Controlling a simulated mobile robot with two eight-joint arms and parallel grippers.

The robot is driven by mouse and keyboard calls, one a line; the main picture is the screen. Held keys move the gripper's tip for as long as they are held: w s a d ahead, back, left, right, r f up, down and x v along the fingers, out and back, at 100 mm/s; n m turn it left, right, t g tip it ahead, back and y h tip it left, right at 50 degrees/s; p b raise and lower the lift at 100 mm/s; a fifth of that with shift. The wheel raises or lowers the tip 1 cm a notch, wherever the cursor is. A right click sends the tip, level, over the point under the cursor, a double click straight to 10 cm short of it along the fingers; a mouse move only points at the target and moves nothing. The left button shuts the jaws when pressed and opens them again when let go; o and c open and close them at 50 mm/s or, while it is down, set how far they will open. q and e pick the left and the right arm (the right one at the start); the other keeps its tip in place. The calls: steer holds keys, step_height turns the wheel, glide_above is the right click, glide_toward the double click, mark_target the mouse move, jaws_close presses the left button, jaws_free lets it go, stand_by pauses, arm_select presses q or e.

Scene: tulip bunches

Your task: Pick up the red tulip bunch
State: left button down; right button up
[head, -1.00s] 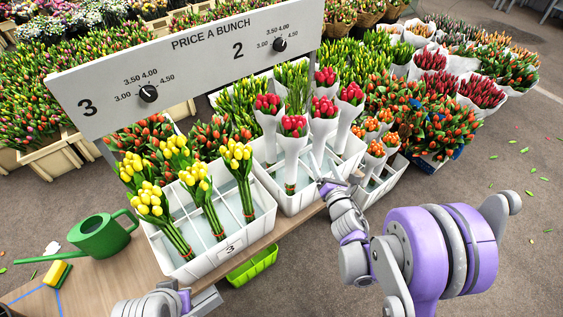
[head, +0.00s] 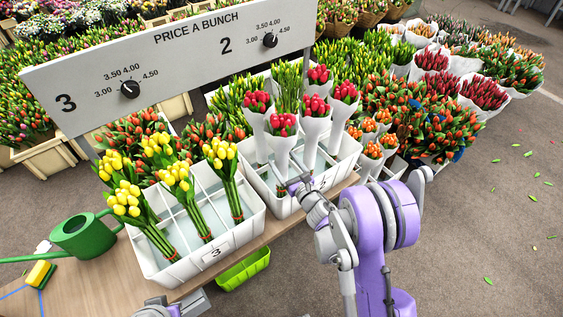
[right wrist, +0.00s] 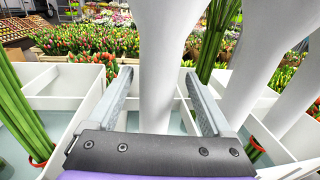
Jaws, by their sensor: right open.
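Several red tulip bunches in white paper wraps stand in the crate (head: 270,208) at the middle. The front one (head: 284,125) stands upright, nearest my right gripper (head: 293,186). In the right wrist view my right gripper (right wrist: 157,78) is open, and a white wrap (right wrist: 154,98) shows between its two fingers, with space on both sides. The blooms are out of that view, and the wrap's lower end is hidden behind the gripper body. My left gripper (head: 196,303) is only partly in view at the bottom edge, and its jaws cannot be made out.
Yellow tulips (head: 175,178) stand in the crate marked 3 (head: 160,270). Orange bunches (head: 372,152) stand right of the red ones. A price board (head: 170,60) rises behind the crates. A watering can (head: 84,238) and sponge (head: 40,273) lie left. Other wraps (right wrist: 245,75) stand close right of my fingers.

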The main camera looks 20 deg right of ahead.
steer(key=x, duration=0.4)
steer(key=shift+w+a, duration=0.1)
steer(key=shift+a, duration=0.05)
steer(key=shift+r, duration=0.1)
jaws_close()
